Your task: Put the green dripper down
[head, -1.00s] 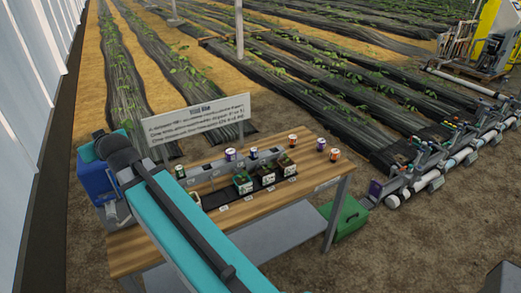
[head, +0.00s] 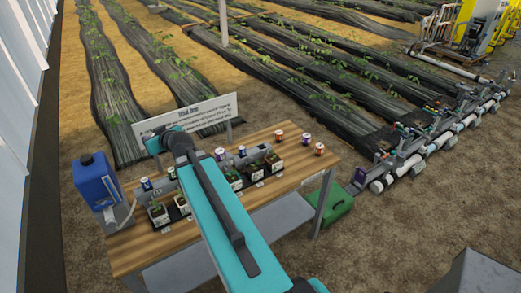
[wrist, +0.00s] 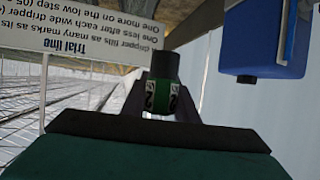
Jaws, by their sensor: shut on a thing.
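The green dripper (wrist: 161,96) is in the wrist view, a small piece with a green band, pale labels marked 2 and a dark cylindrical end. My gripper (wrist: 160,110) is shut on it, with the dark fingers on either side. In the head view my arm's end is over the back of the wooden bench (head: 150,247), near the sign (head: 190,118). The dripper and the fingertips cannot be made out there. Whether the dripper touches anything cannot be told.
Potted seedlings (head: 158,214) stand in a row on the bench, with several small cans (head: 320,149) behind and to the right. A blue tank (head: 98,183) stands at the left end. A green box (head: 333,208) is on the ground at right.

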